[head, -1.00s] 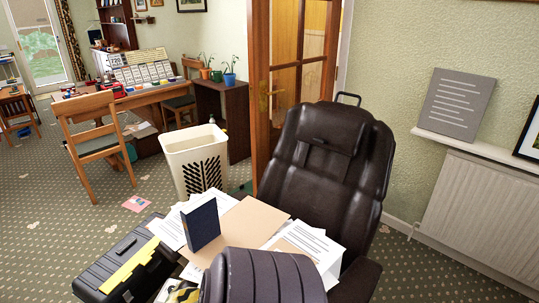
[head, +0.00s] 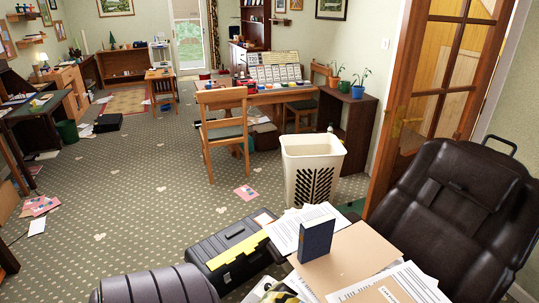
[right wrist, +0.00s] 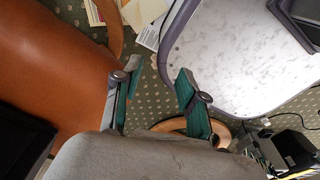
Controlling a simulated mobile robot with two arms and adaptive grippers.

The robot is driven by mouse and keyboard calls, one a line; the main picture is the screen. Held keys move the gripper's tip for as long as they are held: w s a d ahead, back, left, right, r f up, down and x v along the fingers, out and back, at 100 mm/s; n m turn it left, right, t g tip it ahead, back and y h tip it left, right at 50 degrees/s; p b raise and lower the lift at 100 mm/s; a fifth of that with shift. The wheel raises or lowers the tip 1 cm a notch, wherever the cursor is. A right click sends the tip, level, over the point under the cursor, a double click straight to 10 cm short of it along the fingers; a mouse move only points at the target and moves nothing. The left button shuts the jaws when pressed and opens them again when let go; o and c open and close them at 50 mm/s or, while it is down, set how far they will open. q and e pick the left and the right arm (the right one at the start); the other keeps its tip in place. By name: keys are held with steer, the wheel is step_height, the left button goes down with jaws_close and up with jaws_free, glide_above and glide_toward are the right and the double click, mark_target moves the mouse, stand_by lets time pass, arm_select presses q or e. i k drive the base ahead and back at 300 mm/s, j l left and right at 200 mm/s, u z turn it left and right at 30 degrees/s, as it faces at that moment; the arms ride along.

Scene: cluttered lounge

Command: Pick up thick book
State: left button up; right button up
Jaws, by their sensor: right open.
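The thick book (head: 316,240) is dark blue with pale page edges. It stands upright on a spread of papers and a tan folder (head: 352,256) in the lower right of the head view. My right gripper (right wrist: 157,84) shows only in the right wrist view. Its two green-padded fingers are apart with nothing between them, above patterned carpet. The book is not visible in that view. My left gripper is not in view.
A black toolbox (head: 232,252) with a yellow strip lies left of the papers. A cream basket (head: 312,168) stands behind them, and a dark leather chair (head: 450,215) at right. An orange-brown surface (right wrist: 60,70) and pale tabletop (right wrist: 240,60) flank my right gripper.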

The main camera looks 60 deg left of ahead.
mark_target(316, 235)
steer(key=u, duration=0.85)
steer(key=i, duration=0.1)
